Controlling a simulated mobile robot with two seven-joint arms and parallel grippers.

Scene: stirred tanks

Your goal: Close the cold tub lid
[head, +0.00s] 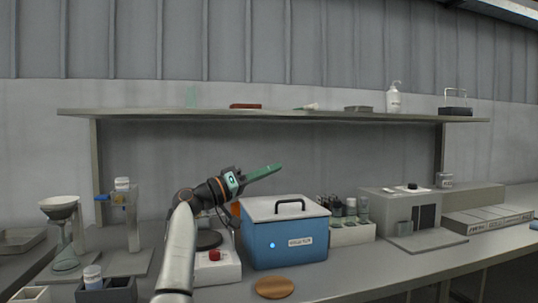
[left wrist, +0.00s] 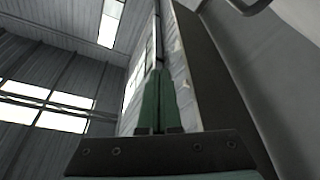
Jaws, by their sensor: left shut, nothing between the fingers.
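The cold tub (head: 285,246) is a blue box with a label on its front, standing on the bench at the middle of the head view. Its pale grey lid (head: 262,210) with a black handle (head: 290,202) lies flat across the top, and I see no gap under its front edge. My left gripper (head: 280,167) is shut and empty, in the air above the lid, its green fingers pointing right and clear of the handle. The shut fingers also show in the left wrist view (left wrist: 158,75). My right gripper is not in view.
A shelf (head: 300,114) runs above the bench. A white box with a red button (head: 214,255) stands left of the tub, a rack of bottles (head: 350,233) right of it. A round cork-coloured mat (head: 274,287) lies in front. Bench right of the mat is clear.

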